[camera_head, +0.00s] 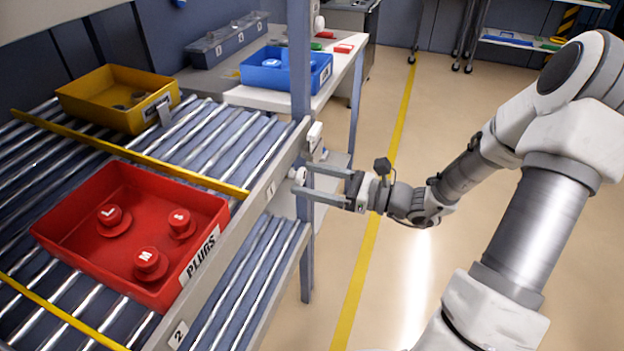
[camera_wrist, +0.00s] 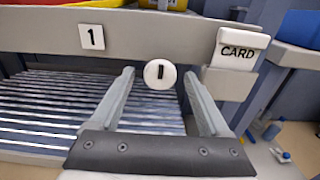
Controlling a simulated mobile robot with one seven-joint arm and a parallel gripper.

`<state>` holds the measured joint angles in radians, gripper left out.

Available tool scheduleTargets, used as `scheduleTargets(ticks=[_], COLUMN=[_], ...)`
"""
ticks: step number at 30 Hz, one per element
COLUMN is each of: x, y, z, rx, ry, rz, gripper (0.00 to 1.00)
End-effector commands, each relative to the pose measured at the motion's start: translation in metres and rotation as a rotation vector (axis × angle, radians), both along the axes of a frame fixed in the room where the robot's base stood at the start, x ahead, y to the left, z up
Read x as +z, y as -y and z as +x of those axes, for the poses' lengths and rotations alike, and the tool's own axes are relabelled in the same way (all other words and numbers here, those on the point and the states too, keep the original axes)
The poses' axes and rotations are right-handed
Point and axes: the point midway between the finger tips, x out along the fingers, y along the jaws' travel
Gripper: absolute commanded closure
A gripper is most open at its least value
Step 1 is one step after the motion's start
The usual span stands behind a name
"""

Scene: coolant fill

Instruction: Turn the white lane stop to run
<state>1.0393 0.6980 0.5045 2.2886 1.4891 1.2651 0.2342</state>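The white lane stop (camera_wrist: 160,73) is a round knob with a short, near-upright black mark, on the grey rail (camera_wrist: 130,35) of the roller rack. It also shows small in the head view (camera_head: 298,175), at the rack's right end. My gripper (camera_wrist: 159,76) is open. In the wrist view its two fingers point at the rail, one on each side of the knob, with a gap showing on both sides. I cannot tell how far the fingertips reach over it. In the head view my gripper (camera_head: 301,178) comes in level from the right.
A "1" label (camera_wrist: 92,37) and a white CARD holder (camera_wrist: 238,48) sit on the rail beside the knob. A red PLUGS bin (camera_head: 185,270) and a yellow bin (camera_head: 120,117) stand on the rollers. A blue upright (camera_head: 300,60) rises close by. The floor to the right is open.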

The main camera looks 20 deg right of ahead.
Motion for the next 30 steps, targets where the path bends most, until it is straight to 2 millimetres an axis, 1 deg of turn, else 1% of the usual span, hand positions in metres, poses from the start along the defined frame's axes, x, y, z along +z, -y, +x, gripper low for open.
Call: scheduleTargets(ticks=[1,2,6,8,12,13,25,30], x=[0.0000,0.0000,-0.0001,-0.0001,-0.0001,-0.0001,-0.0003,-0.0002], y=[0.0001,0.0001,0.0002,0.0002,0.0002,0.0003,0.0008,0.0048], z=[-0.0001,-0.0001,-0.0002,-0.0002,-0.0002,-0.0002,-0.0004,-0.0004], rx=[0.000,0.000,0.000,0.000,0.000,0.000,0.000,0.001], ry=[0.000,0.000,0.000,0.000,0.000,0.000,0.002,0.020], rz=[0.000,0.000,0.000,0.000,0.000,0.000,-0.002,-0.016], gripper=[0.29,0.34,0.59,0.70,0.95,1.00,1.00,1.00])
